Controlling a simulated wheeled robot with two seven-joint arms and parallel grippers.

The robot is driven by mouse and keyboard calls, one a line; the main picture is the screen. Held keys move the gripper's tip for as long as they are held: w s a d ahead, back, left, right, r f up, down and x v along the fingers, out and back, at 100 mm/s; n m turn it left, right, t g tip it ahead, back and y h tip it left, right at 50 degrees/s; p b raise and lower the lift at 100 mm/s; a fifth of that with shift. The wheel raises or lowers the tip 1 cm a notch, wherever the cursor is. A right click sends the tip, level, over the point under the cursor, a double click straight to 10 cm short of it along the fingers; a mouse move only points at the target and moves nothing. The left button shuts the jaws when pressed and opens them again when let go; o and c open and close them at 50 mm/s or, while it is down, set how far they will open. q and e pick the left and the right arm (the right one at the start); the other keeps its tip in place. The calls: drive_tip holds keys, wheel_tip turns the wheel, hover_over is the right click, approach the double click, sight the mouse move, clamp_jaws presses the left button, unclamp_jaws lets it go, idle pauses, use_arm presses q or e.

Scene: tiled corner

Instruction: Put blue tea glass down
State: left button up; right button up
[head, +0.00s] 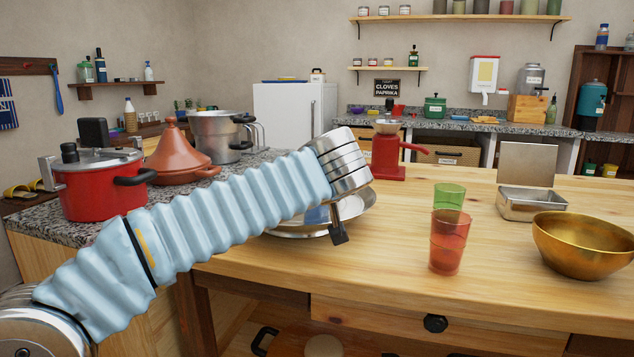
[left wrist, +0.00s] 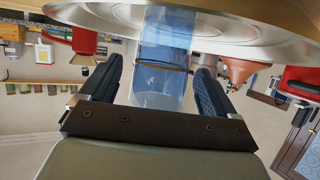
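The blue tea glass (left wrist: 165,50) is see-through and shows between the two fingers of my left gripper (left wrist: 160,82) in the left wrist view, which is upside down. Its base end meets the silver round dish (left wrist: 250,38). The fingers are spread, one on each side of the glass, with a gap showing on the left side. In the head view my left gripper (head: 338,228) is over the silver dish (head: 362,215) on the wooden table. Only a bluish patch of the glass (head: 317,215) shows there, behind my arm. My right gripper is not in view.
A red glass (head: 448,243) and a green glass (head: 449,197) stand to the right on the wooden table (head: 400,280). A brass bowl (head: 585,245), an open metal tin (head: 530,204) and a red grinder (head: 388,158) are also there. A red pot (head: 98,187) stands left on the granite counter.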

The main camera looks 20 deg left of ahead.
use_arm(q)
drive_tip(key=shift+r+p, duration=0.3)
drive_tip(key=shift+p, duration=0.05)
drive_tip(key=b+v, duration=0.1)
drive_tip(key=v, duration=1.1)
drive_tip(key=shift+f, duration=0.15)
